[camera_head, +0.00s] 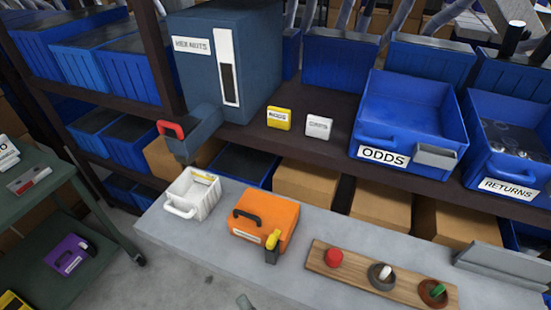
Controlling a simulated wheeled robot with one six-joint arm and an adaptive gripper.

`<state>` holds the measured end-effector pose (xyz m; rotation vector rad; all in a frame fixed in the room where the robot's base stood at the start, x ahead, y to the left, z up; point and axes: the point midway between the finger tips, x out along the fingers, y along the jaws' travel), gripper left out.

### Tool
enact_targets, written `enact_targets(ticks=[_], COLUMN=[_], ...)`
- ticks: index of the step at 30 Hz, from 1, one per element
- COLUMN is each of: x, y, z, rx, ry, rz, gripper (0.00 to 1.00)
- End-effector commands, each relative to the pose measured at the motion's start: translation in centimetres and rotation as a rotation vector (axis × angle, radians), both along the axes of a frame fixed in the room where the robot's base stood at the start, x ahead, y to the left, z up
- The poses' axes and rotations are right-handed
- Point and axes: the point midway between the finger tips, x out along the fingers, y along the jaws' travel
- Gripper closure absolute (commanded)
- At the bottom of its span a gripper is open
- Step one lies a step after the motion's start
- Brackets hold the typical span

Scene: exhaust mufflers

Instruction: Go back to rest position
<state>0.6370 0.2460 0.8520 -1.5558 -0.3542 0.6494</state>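I do not clearly see my gripper in the head view. A small grey piece (244,302) shows at the bottom edge; I cannot tell what it is. A grey bench (345,232) runs across the front. On it stand a white basket (180,210) with something yellow inside, and an orange case (264,214) with a dark handle and a yellow-and-dark item (272,248) at its front. A wooden board (312,257) holds a red, a white and a green-topped piece.
A hex nuts dispenser (217,96) with a red lever overhangs the basket. Blue bins marked ODDS (410,112) and RETURNS (513,171) stand on the shelf behind. A green cart (60,180) is at left.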

Motion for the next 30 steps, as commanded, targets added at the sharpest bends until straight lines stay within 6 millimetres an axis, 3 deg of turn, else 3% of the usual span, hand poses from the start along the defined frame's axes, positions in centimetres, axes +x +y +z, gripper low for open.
enact_targets(ticks=[6, 15, 22, 30], x=[-3.3, -10.3, -16.3, -20.6], y=[-8.5, -17.8, -22.4, -24.4], z=[-1.6, -1.3, 0.6, 3.0], rx=[-0.287, -0.757, -1.130, -1.427], ry=[-0.150, -0.322, -0.390, -0.416], rz=[-0.080, -0.157, -0.175, -0.154], gripper=[0.59, 0.59, 0.59, 0.59])
